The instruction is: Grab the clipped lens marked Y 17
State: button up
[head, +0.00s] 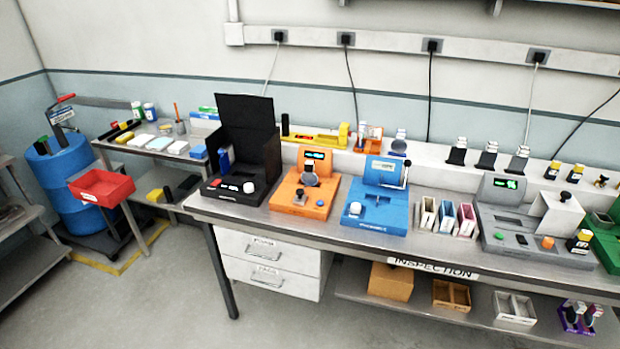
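No marking reading Y 17 can be made out in the head view, so I cannot tell which item is the clipped lens. Small black-topped pieces stand in a row on the raised back ledge, among them a left one (458,150), a middle one (488,155) and a right one (518,159). Their labels are too small to read. Upright dark-topped pieces also stand in a purple holder (579,318) on the lower shelf at the right. My gripper is not in view.
The long bench (255,217) carries a black box device (245,150), an orange device (304,190), a blue device (377,205) and a grey device (520,235). An INSPECTION label (433,268) marks its front edge. A red bin (101,187) and blue drum (62,180) stand left. Front floor is clear.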

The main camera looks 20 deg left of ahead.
aim_at(309, 177)
jog(key=i+j, duration=0.15)
jog(key=j, duration=0.3)
jog(key=i+j+u, duration=0.1)
jog(key=j, duration=0.35)
jog(key=i+j, duration=0.15)
jog(key=j, duration=0.25)
jog(key=i+j+u, duration=0.15)
jog(key=j, duration=0.3)
jog(key=i+j, duration=0.2)
jog(key=j, duration=0.2)
jog(key=i+j+u, duration=0.1)
jog(key=j, duration=0.3)
jog(key=i+j, duration=0.25)
jog(key=j, duration=0.15)
jog(key=i+j+u, duration=0.1)
jog(key=j, duration=0.3)
jog(key=i, duration=0.1)
